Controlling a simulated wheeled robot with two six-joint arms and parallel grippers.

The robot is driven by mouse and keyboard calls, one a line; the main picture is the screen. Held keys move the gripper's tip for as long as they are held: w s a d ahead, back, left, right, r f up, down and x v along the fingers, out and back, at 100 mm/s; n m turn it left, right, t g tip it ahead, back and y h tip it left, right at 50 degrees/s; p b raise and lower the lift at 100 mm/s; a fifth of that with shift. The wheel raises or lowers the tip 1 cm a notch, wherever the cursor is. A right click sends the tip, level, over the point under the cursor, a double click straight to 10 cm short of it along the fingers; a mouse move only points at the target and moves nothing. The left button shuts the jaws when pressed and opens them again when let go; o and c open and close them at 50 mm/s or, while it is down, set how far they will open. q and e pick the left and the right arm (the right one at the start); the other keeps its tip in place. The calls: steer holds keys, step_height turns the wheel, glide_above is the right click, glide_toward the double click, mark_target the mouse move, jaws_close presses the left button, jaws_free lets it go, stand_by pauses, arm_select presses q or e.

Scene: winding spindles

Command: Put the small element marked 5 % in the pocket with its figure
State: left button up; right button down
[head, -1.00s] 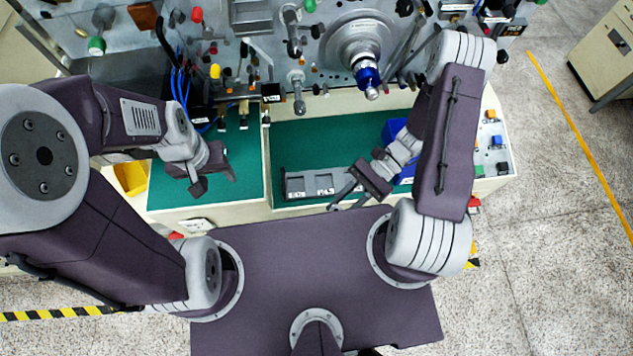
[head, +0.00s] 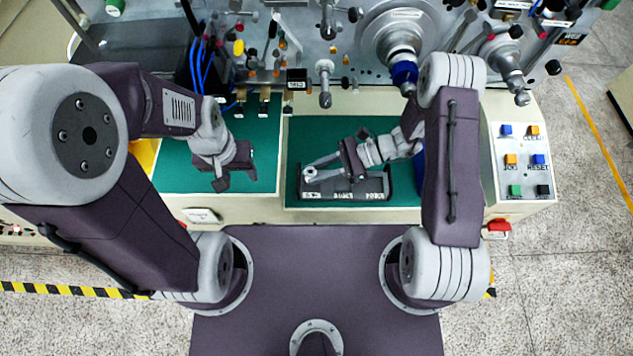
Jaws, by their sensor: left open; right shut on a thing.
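A dark grey tray (head: 383,184) lies on the right-hand green mat, with pale labels along its front edge. The label figures are too small for me to read surely. My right gripper (head: 313,176) reaches left over the tray and is shut on a small pale round element (head: 310,171) at the tray's left end. I cannot read a mark on the element or tell whether it touches the tray. The gripper and arm hide much of the tray's inside. My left gripper (head: 222,182) is open and empty above the left green mat.
A blue bin (head: 419,170) stands right of the tray, partly behind my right arm. A button panel (head: 524,160) is at the far right. Machine spindles and knobs (head: 325,85) line the back. The left green mat (head: 262,150) is mostly clear.

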mark_target(247, 186)
arm_select(q)
steer(key=shift+s+d+f, duration=0.1)
steer(key=shift+f, duration=0.1)
arm_select(e)
steer(key=shift+f, duration=0.2)
arm_select(q)
step_height(247, 186, down, 3)
steer(key=b, duration=0.3)
steer(key=shift+f, duration=0.1)
arm_select(e)
step_height(247, 186, down, 4)
arm_select(q)
steer(key=shift+r, duration=0.25)
arm_select(e)
steer(key=shift+r, duration=0.2)
arm_select(q)
steer(key=shift+f, duration=0.25)
arm_select(e)
steer(key=shift+f, duration=0.25)
arm_select(q)
steer(key=shift+r, duration=0.1)
arm_select(e)
steer(key=c, duration=1.1)
jaws_free()
steer(key=shift+r, duration=0.1)
